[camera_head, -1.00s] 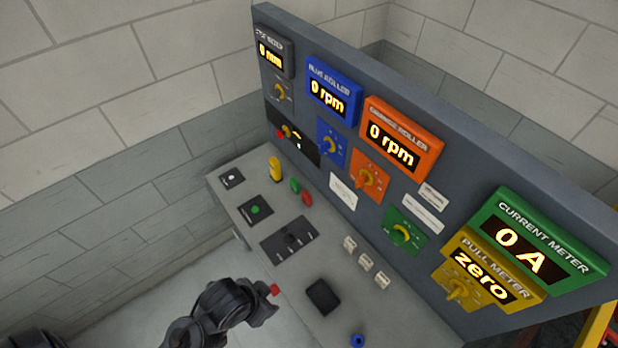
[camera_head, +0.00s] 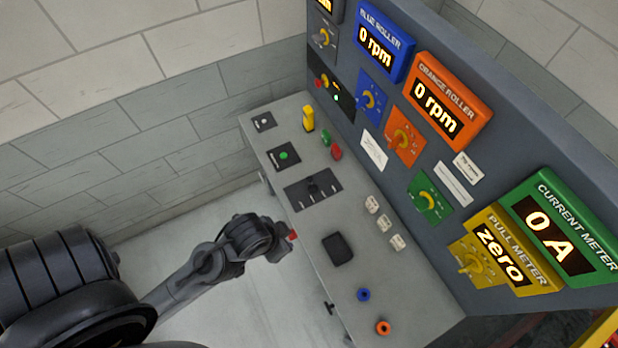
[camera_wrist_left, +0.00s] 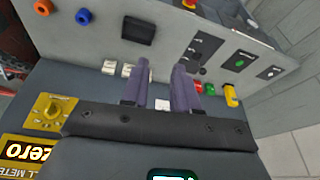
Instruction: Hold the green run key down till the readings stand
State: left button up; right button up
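A green key (camera_head: 326,137) stands on the sloping desk beside a red key (camera_head: 336,152). In the left wrist view the green key (camera_wrist_left: 209,88) is right of the fingers, apart from them. A round green button (camera_head: 283,155) sits on a black plate nearby. The displays read 0 rpm on the blue roller (camera_head: 376,45), 0 rpm on the orange roller (camera_head: 437,108), 0 A on the current meter (camera_head: 551,238) and zero on the pull meter (camera_head: 499,255). My left gripper (camera_wrist_left: 160,68) is open and empty; its fingers are unclear in the head view. My right gripper is out of view.
A yellow upright part (camera_head: 308,118) stands near the green key. A slotted black plate (camera_head: 313,187), white blocks (camera_head: 384,222), a black pad (camera_head: 338,248), and blue (camera_head: 363,295) and orange (camera_head: 383,327) rings are on the desk. A red knob (camera_head: 293,234) shows at its front edge.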

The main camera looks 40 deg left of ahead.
pick_arm(q)
grip_shut()
dwell(1.4)
